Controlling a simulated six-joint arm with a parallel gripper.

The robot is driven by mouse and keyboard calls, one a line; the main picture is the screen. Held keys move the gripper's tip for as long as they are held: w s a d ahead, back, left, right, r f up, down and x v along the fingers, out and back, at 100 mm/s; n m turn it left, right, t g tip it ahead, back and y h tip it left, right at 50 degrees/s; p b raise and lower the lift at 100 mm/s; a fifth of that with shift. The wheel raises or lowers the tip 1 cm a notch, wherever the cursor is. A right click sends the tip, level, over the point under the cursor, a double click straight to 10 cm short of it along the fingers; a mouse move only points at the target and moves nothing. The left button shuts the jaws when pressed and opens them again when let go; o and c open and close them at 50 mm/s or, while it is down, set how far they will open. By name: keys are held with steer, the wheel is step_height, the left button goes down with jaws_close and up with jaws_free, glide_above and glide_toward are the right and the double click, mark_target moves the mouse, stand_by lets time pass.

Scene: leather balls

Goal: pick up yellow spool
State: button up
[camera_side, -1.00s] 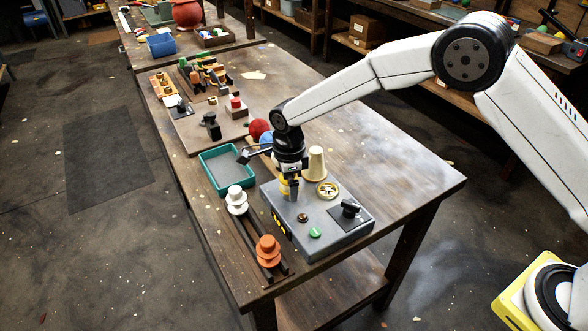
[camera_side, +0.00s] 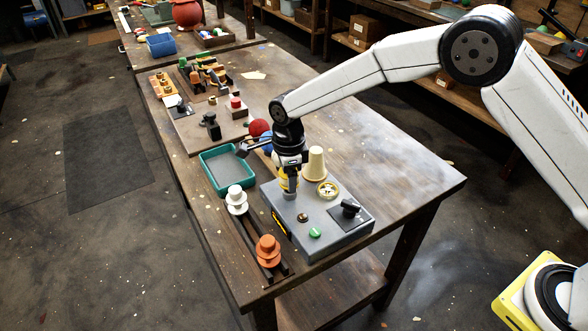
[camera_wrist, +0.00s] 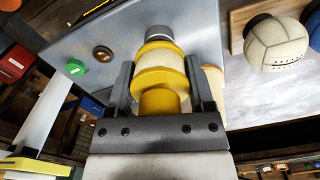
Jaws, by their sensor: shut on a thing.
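The yellow spool (camera_side: 284,183) with a pale winding sits upright between the fingers of my gripper (camera_side: 287,171). The wrist view shows the spool (camera_wrist: 161,62) with a finger on each side, and my gripper (camera_wrist: 160,80) is shut on it. A grey metal post (camera_side: 291,195) stands on the grey box (camera_side: 300,222), directly under the spool. The post's top (camera_wrist: 158,33) shows just past the spool in the wrist view. I cannot tell whether the spool is still partly around the post. My fingers hide part of the spool in the side view.
The box also has a black lever (camera_side: 350,208) and a green button (camera_side: 314,232). A white spool (camera_side: 236,200), an orange spool (camera_side: 268,250) and a teal tray (camera_side: 205,176) are left.

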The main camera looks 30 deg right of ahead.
steer(key=s+d+r, duration=0.4)
steer(key=s+r, duration=0.7)
steer(key=s, duration=0.2)
steer(key=shift+s, duration=0.25)
steer(key=shift+r, duration=0.1)
steer(key=shift+f, duration=4.05)
